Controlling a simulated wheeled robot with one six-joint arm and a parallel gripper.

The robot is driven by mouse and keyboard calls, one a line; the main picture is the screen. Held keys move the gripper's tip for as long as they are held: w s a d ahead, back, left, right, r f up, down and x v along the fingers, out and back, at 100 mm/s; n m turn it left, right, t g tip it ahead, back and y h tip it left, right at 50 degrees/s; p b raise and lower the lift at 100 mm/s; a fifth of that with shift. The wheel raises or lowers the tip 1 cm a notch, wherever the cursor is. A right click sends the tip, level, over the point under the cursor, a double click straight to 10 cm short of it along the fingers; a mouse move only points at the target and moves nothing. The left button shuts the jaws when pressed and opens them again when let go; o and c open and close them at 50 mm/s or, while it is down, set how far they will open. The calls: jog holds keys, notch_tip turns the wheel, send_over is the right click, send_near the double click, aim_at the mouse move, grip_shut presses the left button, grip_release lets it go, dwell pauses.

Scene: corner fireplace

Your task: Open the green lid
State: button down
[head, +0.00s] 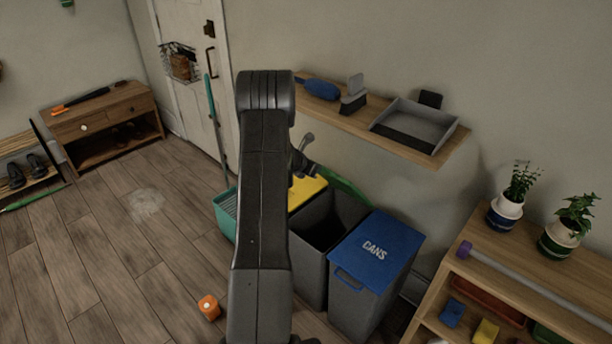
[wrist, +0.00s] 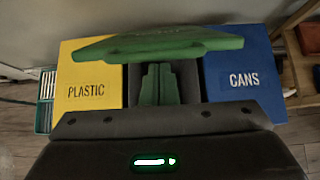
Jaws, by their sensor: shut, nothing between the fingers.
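The green lid (head: 345,187) belongs to the middle grey bin (head: 318,232), between the yellow and blue lids. It is raised and tilted back, and the bin's dark inside shows in the head view. In the wrist view the lid (wrist: 155,43) spans the top as a tilted green slab. My gripper (wrist: 158,68) is shut and empty, its fingers close together just below the lid's edge. I cannot tell whether they touch it.
The blue CANS lid (head: 376,250) is closed on the right, the yellow PLASTIC lid (wrist: 88,82) on the left. A wall shelf (head: 350,122) hangs above the bins. A plant shelf unit (head: 530,275) stands right.

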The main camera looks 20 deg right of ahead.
jog(key=w+d+r+p, duration=0.4)
jog(key=d+r+p, duration=0.1)
jog(key=d+r, duration=0.1)
jog(key=shift+w+d+p, duration=0.2)
jog(key=shift+d+p, duration=0.15)
jog(key=shift+d, duration=0.5)
